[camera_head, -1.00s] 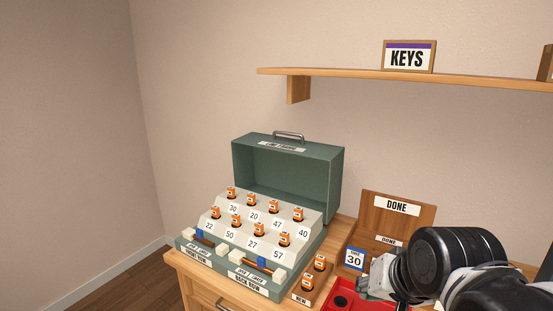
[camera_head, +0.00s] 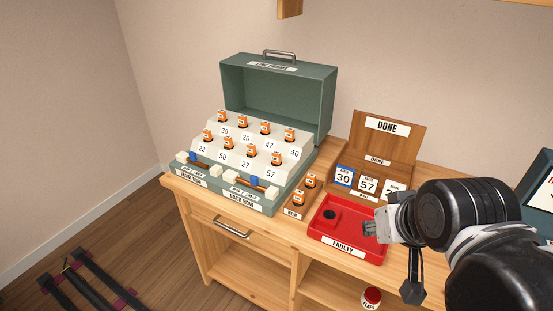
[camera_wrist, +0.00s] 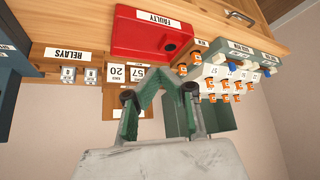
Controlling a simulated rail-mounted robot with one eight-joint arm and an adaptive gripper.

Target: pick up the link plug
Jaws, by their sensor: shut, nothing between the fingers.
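No piece is labelled as the link plug. Two small blue pieces sit on the front edge of the green case (camera_head: 277,105): a left blue piece (camera_head: 193,157) by the front row label and a right blue piece (camera_head: 255,181) by the back row label. Each is between cream blocks, beside a brown strip. I cannot tell which is the plug. My gripper (camera_head: 370,228) is shut and empty, at the right part of the red faulty tray (camera_head: 322,243), well right of both blue pieces. In the wrist view its green fingers (camera_wrist: 172,82) come together.
Several orange relays stand in numbered rows in the case. A wooden holder (camera_head: 292,211) with orange relays stands between the case and the red tray. A done box (camera_head: 388,135) with number cards stands behind the tray. A red-lidded jar (camera_head: 371,298) is on a lower shelf.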

